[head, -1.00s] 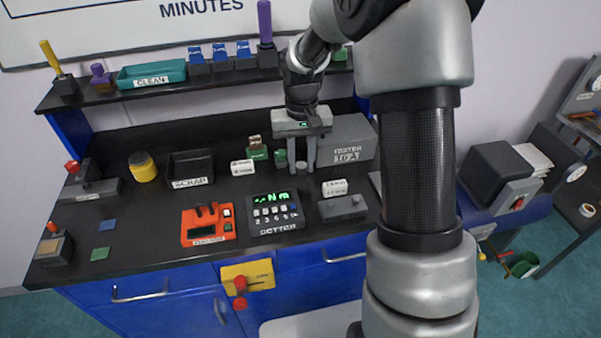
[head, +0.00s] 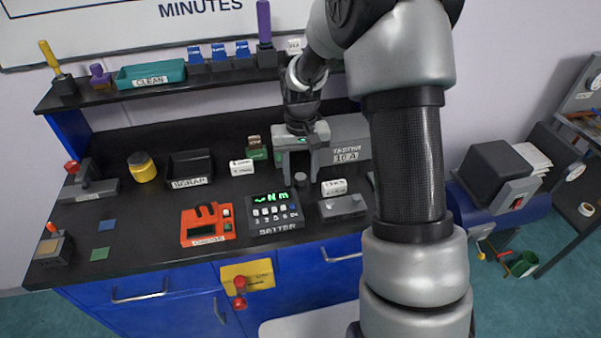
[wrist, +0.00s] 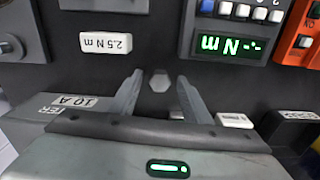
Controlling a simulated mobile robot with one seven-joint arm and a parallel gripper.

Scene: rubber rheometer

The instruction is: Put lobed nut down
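A small grey, roughly six-sided piece (wrist: 160,82), which I take to be the lobed nut, stands on the black bench between my fingertips. Its lobes are not clear at this size. It also shows in the head view (head: 300,179), low between the fingers. My gripper (wrist: 160,76) points down and is open, with a dark gap on each side of the piece. In the head view my gripper (head: 301,181) is in front of the grey tester (head: 352,150), which it partly hides.
White label blocks stand close by, one at right (head: 335,187) and one at left (head: 241,167). The keypad with green display (head: 275,213), an orange device (head: 208,224) and a grey box (head: 342,207) stand nearer the front edge.

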